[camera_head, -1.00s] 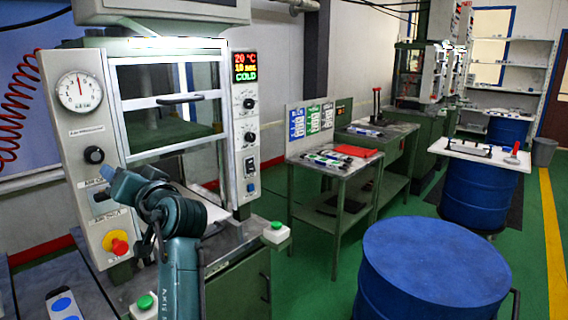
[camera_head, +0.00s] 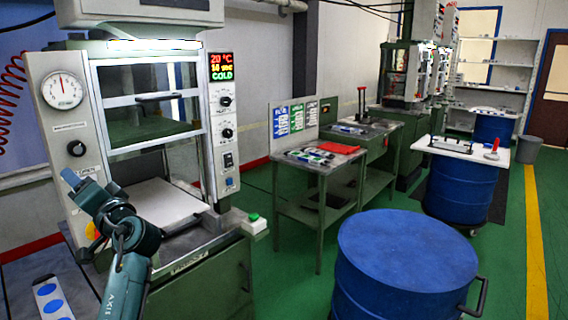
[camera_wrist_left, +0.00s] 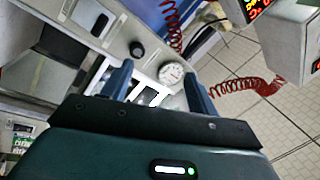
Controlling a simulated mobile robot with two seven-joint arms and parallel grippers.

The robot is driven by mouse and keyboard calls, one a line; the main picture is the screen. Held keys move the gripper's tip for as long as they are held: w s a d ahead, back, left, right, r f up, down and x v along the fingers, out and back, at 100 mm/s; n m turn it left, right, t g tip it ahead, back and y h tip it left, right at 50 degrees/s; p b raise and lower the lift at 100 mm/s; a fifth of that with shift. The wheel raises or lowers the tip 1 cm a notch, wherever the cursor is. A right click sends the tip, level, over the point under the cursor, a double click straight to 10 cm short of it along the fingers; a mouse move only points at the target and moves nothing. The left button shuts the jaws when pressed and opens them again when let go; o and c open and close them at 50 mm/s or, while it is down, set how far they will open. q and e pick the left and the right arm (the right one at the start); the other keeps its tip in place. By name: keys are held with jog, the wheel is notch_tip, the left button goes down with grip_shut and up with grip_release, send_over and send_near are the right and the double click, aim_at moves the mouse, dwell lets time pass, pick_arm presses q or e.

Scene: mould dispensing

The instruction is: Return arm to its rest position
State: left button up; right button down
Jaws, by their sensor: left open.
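My left arm (camera_head: 125,270) rises from the bottom left of the head view. Its blue gripper (camera_head: 72,179) is in front of the left panel of the press (camera_head: 150,110) and appears clear of it. In the left wrist view the two blue fingers (camera_wrist_left: 158,88) stand apart with nothing between them. Beyond them are the press panel, with its round dial (camera_wrist_left: 171,73) and a black knob (camera_wrist_left: 137,49). The arm hides part of the lower left panel. My right gripper is not in view.
A pale plate (camera_head: 160,203) lies at the press's lower opening. A blue drum (camera_head: 405,250) stands at the front right. A green side table (camera_head: 320,165) holds small items and a red sheet. A red coiled hose (camera_wrist_left: 230,86) hangs beside the press. Green floor is open between.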

pick_arm(q)
jog(key=s+a+r+m+g+y, duration=0.1)
jog(key=s+a+m+y, duration=0.2)
jog(key=a, duration=0.8)
jog(key=s+a+r+m+y, duration=0.1)
jog(key=s+a+m+y, duration=0.1)
jog(key=a, duration=0.9)
jog(key=w+d+f+n+t+h, duration=0.2)
jog(key=w+d+f+t+h, duration=0.5)
jog(key=w+d+f+h, duration=0.75)
jog(key=s+d+f+m+g+h, duration=0.1)
jog(key=s+d+f+h, duration=0.45)
jog(key=f, duration=0.25)
jog(key=s+d+f+g+h, duration=0.3)
jog(key=s+d+f, duration=1.1)
jog(key=d+f, duration=0.15)
jog(key=s+d+f+g+h, duration=0.1)
jog(key=s+d+f, duration=0.1)
jog(key=s+d, duration=0.4)
jog(key=s+d+f+n+g+h, duration=0.1)
jog(key=s+d, duration=0.4)
jog(key=s, duration=0.8)
jog(key=shift+d+f+n+g, duration=0.3)
jog(key=shift+d+f, duration=0.05)
jog(key=shift+f, duration=0.55)
